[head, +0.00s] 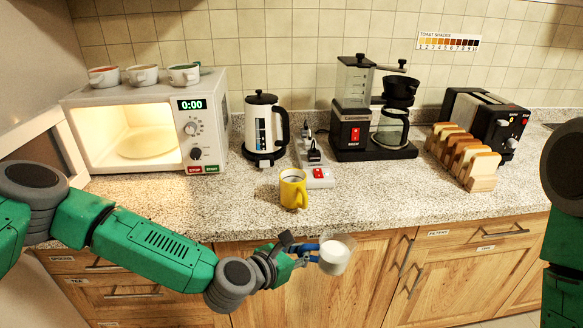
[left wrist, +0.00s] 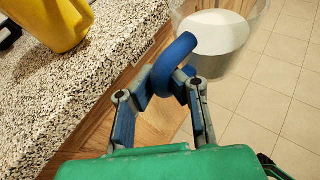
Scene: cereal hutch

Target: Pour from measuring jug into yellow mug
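The yellow mug (head: 292,189) stands upright near the counter's front edge; part of it also shows at the top left of the left wrist view (left wrist: 52,24). The measuring jug (head: 335,254) is clear with white contents and a blue handle. My left gripper (head: 309,251) is shut on the jug's handle and holds the jug in front of the counter edge, below and to the right of the mug. In the left wrist view the fingers (left wrist: 168,88) pinch the blue handle, and the jug (left wrist: 222,40) looks roughly upright. My right gripper is out of view; only my right arm shows.
The speckled counter (head: 220,205) has free room left of the mug. Behind the mug is a power strip (head: 317,174) with a red switch. A kettle (head: 262,125), microwave (head: 150,125), coffee maker (head: 375,115), toast rack (head: 465,158) and toaster (head: 490,118) line the back.

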